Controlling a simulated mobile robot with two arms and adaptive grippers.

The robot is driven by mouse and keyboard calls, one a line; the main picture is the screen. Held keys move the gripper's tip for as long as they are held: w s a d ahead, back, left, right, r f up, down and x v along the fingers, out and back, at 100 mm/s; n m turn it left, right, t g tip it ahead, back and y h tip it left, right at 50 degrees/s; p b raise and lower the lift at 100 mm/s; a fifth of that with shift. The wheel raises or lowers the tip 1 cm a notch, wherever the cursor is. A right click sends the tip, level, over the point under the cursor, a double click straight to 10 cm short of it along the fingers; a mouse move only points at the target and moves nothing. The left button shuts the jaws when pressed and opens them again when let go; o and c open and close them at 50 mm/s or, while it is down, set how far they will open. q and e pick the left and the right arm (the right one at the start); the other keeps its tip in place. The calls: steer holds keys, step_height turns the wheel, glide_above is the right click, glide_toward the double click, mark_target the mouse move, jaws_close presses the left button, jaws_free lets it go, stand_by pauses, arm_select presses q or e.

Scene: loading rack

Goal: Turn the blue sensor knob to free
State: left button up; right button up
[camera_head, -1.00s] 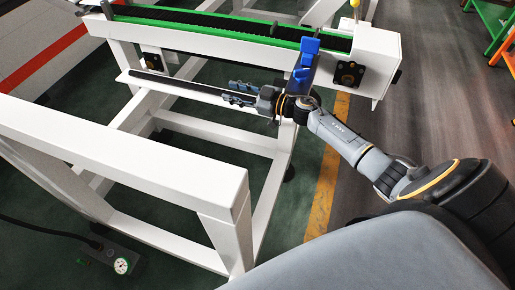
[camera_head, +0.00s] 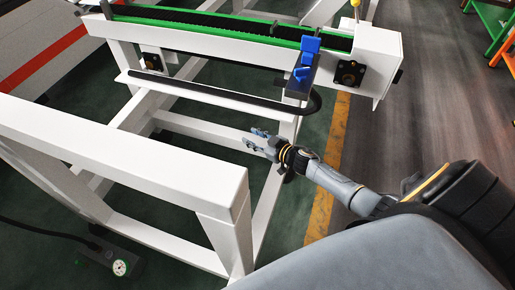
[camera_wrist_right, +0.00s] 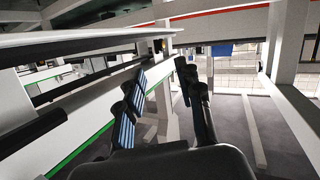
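The knob cannot be made out in the wrist view. My left gripper is not in view.
A black hose (camera_head: 230,95) runs from the grey box along the white rack beam. A white frame (camera_head: 120,150) fills the near left. Open floor (camera_head: 420,110) lies to the right.

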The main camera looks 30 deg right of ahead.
steer(key=shift+m+g+h, duration=0.3)
steer(key=shift+h, duration=0.2)
steer(key=shift+s+d+f, duration=0.1)
steer(key=shift+s+f, duration=0.25)
steer(key=shift+f, duration=0.35)
steer(key=shift+s+f, duration=0.3)
steer(key=shift+f, duration=0.35)
steer(key=shift+s+d+f, duration=0.1)
steer(key=shift+s+f, duration=0.25)
steer(key=shift+f, duration=0.35)
